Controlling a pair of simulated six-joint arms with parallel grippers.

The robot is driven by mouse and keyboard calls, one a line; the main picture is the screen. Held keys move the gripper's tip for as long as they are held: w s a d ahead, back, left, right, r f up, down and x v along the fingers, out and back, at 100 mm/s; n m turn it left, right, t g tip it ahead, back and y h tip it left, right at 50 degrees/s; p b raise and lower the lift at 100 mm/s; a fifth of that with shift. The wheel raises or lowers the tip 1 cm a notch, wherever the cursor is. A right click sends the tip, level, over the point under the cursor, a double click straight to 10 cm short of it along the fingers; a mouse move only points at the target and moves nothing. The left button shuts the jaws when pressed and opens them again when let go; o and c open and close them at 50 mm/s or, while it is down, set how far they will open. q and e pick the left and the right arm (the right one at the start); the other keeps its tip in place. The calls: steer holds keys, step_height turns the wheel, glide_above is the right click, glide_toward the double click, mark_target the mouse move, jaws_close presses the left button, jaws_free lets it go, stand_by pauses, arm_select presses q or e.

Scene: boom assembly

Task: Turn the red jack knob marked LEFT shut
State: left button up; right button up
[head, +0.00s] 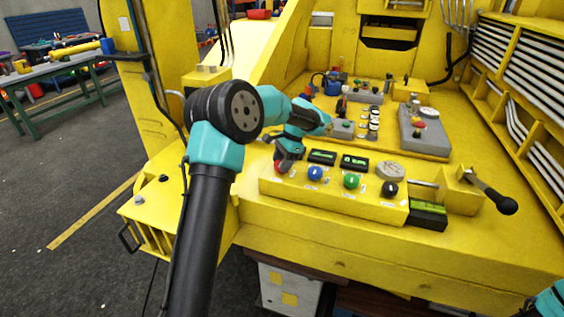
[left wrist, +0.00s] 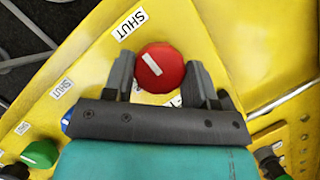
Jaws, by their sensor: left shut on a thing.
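The red knob (left wrist: 165,70) sits between the two fingers of my left gripper (left wrist: 161,82) in the left wrist view, and the fingers are shut on its sides. Its white bar slants from lower right to upper left, roughly toward the white SHUT label (left wrist: 130,24). Another label by the knob is mostly hidden behind the gripper. In the head view my left gripper (head: 283,164) points down over the left end of the yellow control box (head: 330,208), and the red knob (head: 278,167) is mostly covered. My right gripper is not seen.
Blue (head: 315,173), green (head: 351,181) and black (head: 389,188) knobs line the same box. Two level vials (head: 322,157) lie behind them. A black-handled lever (head: 500,201) stands at the right. More grey control boxes (head: 425,140) are behind.

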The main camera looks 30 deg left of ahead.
arm_select(q)
steer(key=o, duration=0.9)
steer(key=shift+r, duration=0.1)
steer(key=v, duration=1.7)
steer(key=shift+d+r, duration=0.1)
